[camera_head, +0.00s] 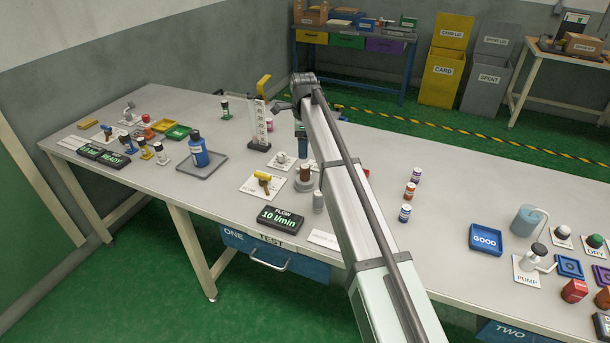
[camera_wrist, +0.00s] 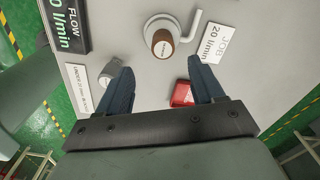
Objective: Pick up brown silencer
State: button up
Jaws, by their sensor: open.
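The brown silencer (camera_wrist: 162,45), a short brown cylinder with a pale label, stands on a round pale grey base (camera_wrist: 151,25) with a bent side pipe in the wrist view. In the head view the brown silencer (camera_head: 305,172) shows just left of my arm, on its base. My gripper (camera_wrist: 160,82) is open and empty, its two dark blue fingers spread wide. In the wrist view the silencer lies beyond the fingertips, apart from both. In the head view my arm partly hides the area around the gripper.
A grey cylinder (camera_wrist: 109,68) is close to the left finger and a red block (camera_wrist: 181,94) close to the right one. A flow display (camera_head: 280,219) stands in front of the silencer. A yellow-handled valve (camera_head: 263,181) is to its left. The table (camera_head: 390,240) right of my arm has bare room.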

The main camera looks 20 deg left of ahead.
aim_at(305, 166)
notch_tip(305, 166, down, 6)
jog(key=shift+f, duration=0.1)
jog(key=shift+w+d+f, duration=0.1)
jog(key=shift+w+f, duration=0.05)
jog(key=shift+f, duration=1.2)
jog(key=shift+w+d+f, duration=0.1)
jog(key=shift+f, duration=1.2)
jog(key=shift+c, duration=0.3)
jog(key=c, duration=1.1)
jog(key=shift+r, duration=0.1)
